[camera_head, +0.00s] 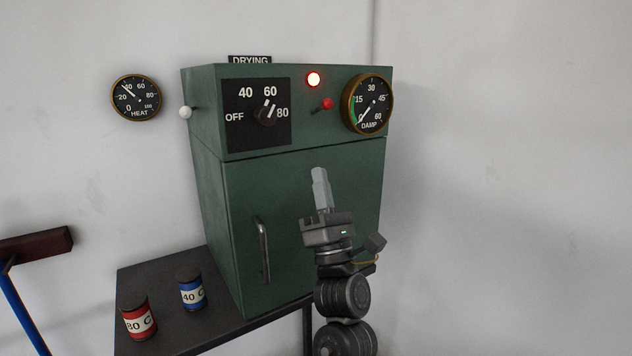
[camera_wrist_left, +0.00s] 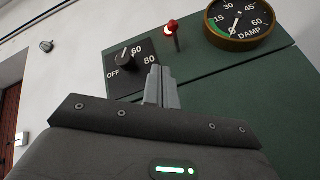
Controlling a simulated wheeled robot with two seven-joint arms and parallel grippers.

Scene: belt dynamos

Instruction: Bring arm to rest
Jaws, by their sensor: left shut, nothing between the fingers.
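My left gripper (camera_head: 320,188) stands upright in front of the green drying cabinet's door (camera_head: 285,220). Its fingers are shut with nothing between them. The fingers also show in the left wrist view (camera_wrist_left: 160,88), pointing up toward the control panel. A red-tipped toggle (camera_head: 327,104) sits right of the dial, under a lit red lamp (camera_head: 314,79). The gripper appears below the toggle and apart from it. My right gripper is not in view.
A red can (camera_head: 138,317) and a blue can (camera_head: 191,290) stand on the dark table (camera_head: 125,280), left of the cabinet. The door handle (camera_head: 263,248) sticks out. A damp gauge (camera_head: 368,104) and a heat gauge (camera_head: 136,98) show. Open room lies to the right.

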